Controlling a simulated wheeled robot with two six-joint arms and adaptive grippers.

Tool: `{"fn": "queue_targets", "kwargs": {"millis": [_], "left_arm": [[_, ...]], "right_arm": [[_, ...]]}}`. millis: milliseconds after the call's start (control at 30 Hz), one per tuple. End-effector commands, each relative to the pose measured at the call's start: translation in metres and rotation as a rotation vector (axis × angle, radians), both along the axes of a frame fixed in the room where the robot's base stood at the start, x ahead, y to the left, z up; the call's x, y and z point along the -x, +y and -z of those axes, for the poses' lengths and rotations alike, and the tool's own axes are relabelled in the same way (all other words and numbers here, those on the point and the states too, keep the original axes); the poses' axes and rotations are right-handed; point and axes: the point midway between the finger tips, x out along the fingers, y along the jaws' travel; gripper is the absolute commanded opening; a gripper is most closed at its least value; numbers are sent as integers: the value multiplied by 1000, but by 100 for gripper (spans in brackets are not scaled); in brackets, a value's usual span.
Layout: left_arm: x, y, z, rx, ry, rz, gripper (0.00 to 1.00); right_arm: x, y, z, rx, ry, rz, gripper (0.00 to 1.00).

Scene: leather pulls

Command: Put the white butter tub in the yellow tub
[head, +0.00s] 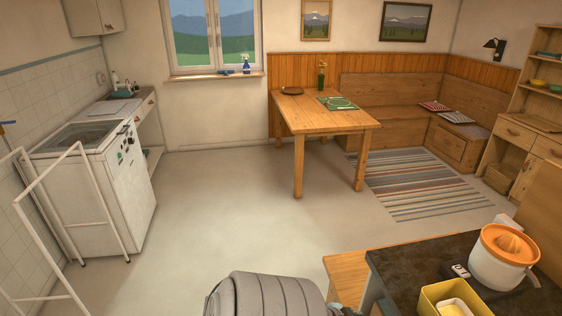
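The yellow tub (428,301) stands on the dark counter top at the bottom right, cut off by the lower picture edge. A small whitish tub with a pale yellow top (453,308), which looks like the white butter tub, shows inside the yellow tub's walls. Its lower part is hidden, so I cannot tell whether it rests on the bottom. A grey padded link of my arm fills the bottom middle, with a small grey part of mine beside the counter. Neither gripper's fingertips can be made out.
An orange and white citrus juicer (503,257) stands right behind the yellow tub, with a small dark and white object (460,271) beside it. A wooden table (325,118), corner bench and striped rug (415,184) are farther back. A white drying rack (50,215) stands left. The middle floor is clear.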

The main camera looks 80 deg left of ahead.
Motion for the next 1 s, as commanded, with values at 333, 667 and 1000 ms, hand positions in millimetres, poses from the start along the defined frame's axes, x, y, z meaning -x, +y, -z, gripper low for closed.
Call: {"fn": "queue_targets", "kwargs": {"millis": [333, 667, 1000], "left_arm": [[247, -186, 196, 127, 663, 97, 13], [262, -201, 202, 139, 699, 121, 13], [262, -200, 263, 139, 698, 120, 13]], "right_arm": [[0, 2, 0, -3, 1, 1, 40], [0, 2, 1, -3, 0, 1, 40], [0, 2, 63, -2, 0, 1, 40]]}}
